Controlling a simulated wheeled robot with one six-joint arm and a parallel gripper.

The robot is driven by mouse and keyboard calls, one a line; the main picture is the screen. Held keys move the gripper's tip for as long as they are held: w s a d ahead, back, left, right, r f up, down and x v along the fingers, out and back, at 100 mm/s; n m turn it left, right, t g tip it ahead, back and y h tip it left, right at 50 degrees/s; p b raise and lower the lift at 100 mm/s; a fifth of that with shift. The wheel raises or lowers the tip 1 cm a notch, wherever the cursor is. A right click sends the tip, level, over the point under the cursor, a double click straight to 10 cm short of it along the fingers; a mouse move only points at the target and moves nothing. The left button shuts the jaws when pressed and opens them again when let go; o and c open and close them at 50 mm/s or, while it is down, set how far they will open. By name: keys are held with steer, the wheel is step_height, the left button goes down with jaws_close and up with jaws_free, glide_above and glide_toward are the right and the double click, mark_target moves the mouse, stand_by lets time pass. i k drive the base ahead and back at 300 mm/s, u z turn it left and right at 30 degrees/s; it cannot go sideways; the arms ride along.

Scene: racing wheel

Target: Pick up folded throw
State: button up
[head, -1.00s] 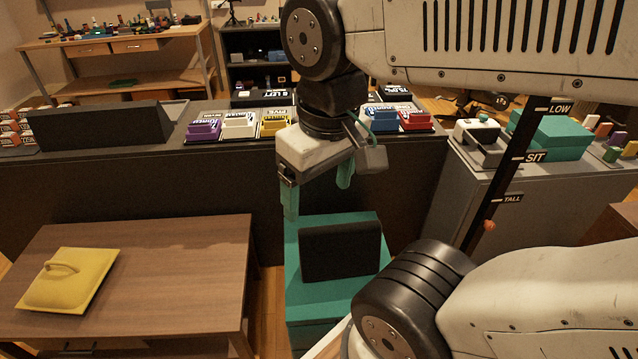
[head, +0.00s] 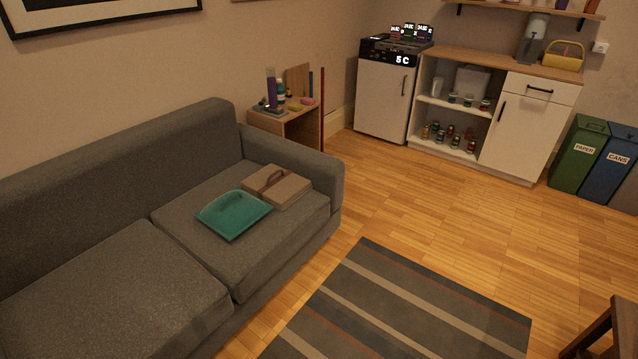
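Two flat, folded-looking pieces lie side by side on the right seat cushion of a grey sofa (head: 130,200). One is teal (head: 234,213) with a low raised ridge on top, nearer the sofa's front. The other is beige (head: 277,186) with a brown strap or handle, behind and to the right, near the armrest. I cannot tell for sure which one is the folded throw. The two are very close or touching. My gripper is not in view.
A striped rug (head: 400,305) lies on open wooden floor in front of the sofa. A small side table (head: 290,120) with bottles stands past the armrest. A mini fridge (head: 385,95), a cabinet (head: 490,115) and bins (head: 580,155) line the back. A brown furniture leg (head: 610,330) shows lower right.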

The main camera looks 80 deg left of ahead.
mark_target(275, 185)
steer(key=u, duration=2.9)
steer(key=k, duration=0.6)
steer(key=z, duration=0.6)
steer(key=i, duration=1.1)
steer(key=z, duration=0.55)
steer(key=i, duration=1.45)
steer(key=u, duration=0.75)
steer(key=i, duration=0.85)
steer(key=u, duration=1.25)
steer(key=i, duration=0.5)
steer(key=u, duration=0.4)
